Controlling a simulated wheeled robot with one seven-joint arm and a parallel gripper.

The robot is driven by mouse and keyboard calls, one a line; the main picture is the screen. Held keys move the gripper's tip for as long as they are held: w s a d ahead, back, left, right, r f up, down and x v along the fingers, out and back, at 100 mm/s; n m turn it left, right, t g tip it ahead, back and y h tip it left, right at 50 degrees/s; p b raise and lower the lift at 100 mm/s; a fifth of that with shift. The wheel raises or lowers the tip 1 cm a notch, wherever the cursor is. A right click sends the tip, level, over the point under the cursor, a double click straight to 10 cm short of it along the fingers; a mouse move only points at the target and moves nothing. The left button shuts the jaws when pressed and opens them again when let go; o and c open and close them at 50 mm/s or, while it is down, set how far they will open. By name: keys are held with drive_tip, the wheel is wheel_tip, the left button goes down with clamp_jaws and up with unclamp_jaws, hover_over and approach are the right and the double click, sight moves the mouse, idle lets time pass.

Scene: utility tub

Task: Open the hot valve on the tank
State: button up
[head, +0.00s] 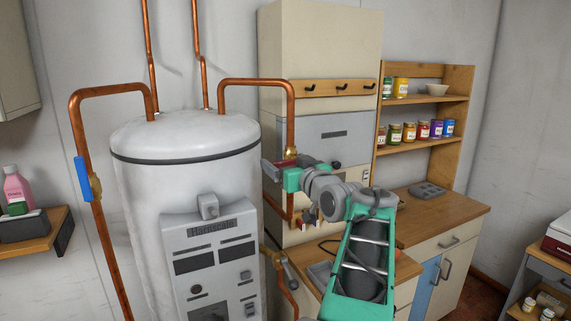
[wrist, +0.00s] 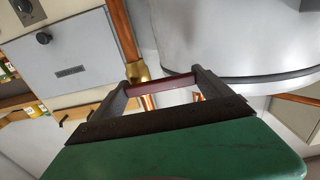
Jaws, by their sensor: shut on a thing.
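The white tank (head: 185,140) stands at the left centre of the head view. A copper pipe (head: 291,115) comes down at its right side. In the wrist view, a brass valve body (wrist: 137,72) sits on this pipe with a dark red lever handle (wrist: 168,86), which points across the pipe. My gripper (head: 272,168) is at this valve, beside the tank. In the wrist view my gripper (wrist: 162,87) has the red handle between its two fingers and is shut on it. In the head view my gripper hides most of the handle.
A blue-handled valve (head: 83,180) is on the left pipe, its handle lying along the pipe. The tank's curved wall is close to my gripper. A cream cabinet (head: 320,60) stands behind it. A wooden counter (head: 440,217) and a shelf with jars (head: 425,99) are at the right.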

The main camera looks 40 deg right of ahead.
drive_tip(key=c, duration=0.7)
drive_tip(key=f+n+b, duration=0.1)
drive_tip(key=b, duration=0.2)
drive_tip(key=shift+f+b, duration=0.2)
drive_tip(key=shift+b, duration=0.2)
drive_tip(key=n+b, duration=0.1)
drive_tip(key=b, duration=0.1)
drive_tip(key=shift+f+b, duration=0.1)
drive_tip(key=shift+b, duration=0.25)
drive_tip(key=shift+n, duration=0.4)
drive_tip(key=shift+r, duration=0.3)
drive_tip(key=o, duration=1.9)
drive_tip(key=shift+s, duration=0.1)
